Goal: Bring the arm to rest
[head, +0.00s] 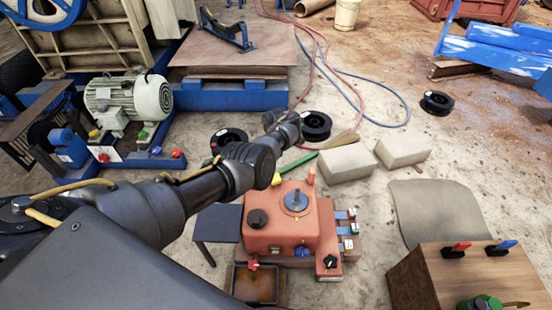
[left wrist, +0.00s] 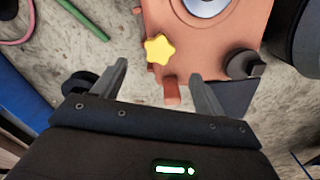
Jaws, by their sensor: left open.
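My left arm reaches in from the left in the head view, and its far end stands above the floor just behind the orange machine box (head: 270,222). My left gripper (left wrist: 158,70) is open in the left wrist view, with its two fingers apart and nothing held between them. Beyond the fingers that view shows part of the orange box (left wrist: 215,30), a yellow star knob (left wrist: 158,48) and a short orange peg (left wrist: 171,90). The gripper appears apart from them. In the head view the fingers are hard to make out. My right gripper is not in view.
A green-and-white motor (head: 130,98) stands on a blue frame at left. Black reels (head: 316,125), pale blocks (head: 346,162) and hoses lie behind the box. A wooden stand (head: 470,275) with red and blue handles is at lower right. Open floor lies at right.

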